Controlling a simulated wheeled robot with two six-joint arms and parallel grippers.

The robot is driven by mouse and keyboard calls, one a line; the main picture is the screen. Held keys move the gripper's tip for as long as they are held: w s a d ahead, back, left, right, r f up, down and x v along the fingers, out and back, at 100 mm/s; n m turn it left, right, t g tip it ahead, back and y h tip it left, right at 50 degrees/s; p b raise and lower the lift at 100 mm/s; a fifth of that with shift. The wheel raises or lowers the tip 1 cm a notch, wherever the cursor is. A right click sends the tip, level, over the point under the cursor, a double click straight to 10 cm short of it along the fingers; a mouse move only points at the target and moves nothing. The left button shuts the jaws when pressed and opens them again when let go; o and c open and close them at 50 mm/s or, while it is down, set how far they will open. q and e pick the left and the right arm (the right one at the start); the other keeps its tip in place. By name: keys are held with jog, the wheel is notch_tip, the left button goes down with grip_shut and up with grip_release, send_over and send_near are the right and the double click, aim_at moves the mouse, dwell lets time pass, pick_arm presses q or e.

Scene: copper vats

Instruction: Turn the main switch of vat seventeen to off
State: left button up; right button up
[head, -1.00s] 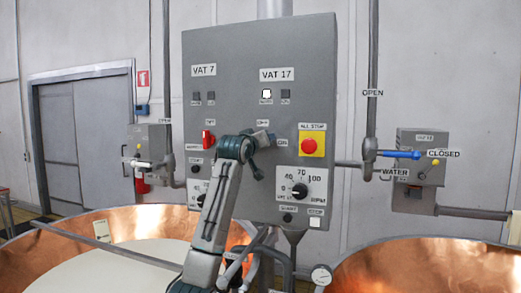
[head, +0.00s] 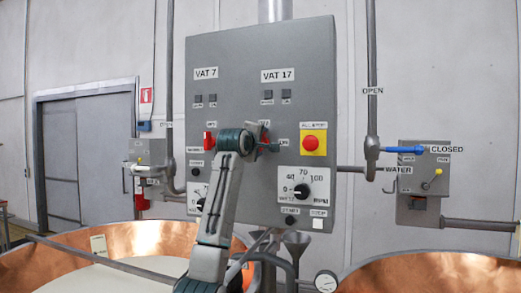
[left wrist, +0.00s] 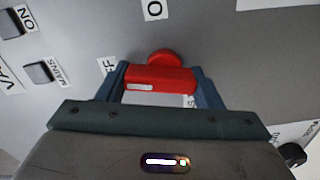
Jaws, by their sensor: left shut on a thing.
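The grey control panel (head: 240,60) carries the VAT 17 label (head: 278,75) on its right half. My left gripper (head: 262,140) is at the main switch under that label and mostly covers it in the head view. In the left wrist view, the red switch handle (left wrist: 160,80) sits between the fingers of my left gripper (left wrist: 165,92), which is shut on it. The handle's white mark is at its end on the OFF label's side; that label (left wrist: 108,65) is partly hidden. The VAT 17 mains lamp (head: 267,95) is dark. My right gripper is not in view.
The VAT 7 red switch (head: 209,138) is just left of my gripper. A red stop button on yellow (head: 313,143) and a speed dial (head: 302,190) are close on the right. Copper vats (head: 430,265) stand below. A blue-handled water valve (head: 405,149) is at right.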

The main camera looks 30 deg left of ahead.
pick_arm(q)
jog(key=shift+f+n+b, duration=0.15)
jog(key=shift+n+b, duration=0.6)
jog(key=shift+n, duration=0.45)
jog(key=o, duration=1)
jog(key=shift+b+v, duration=2.8)
jog(key=shift+v, duration=2.65)
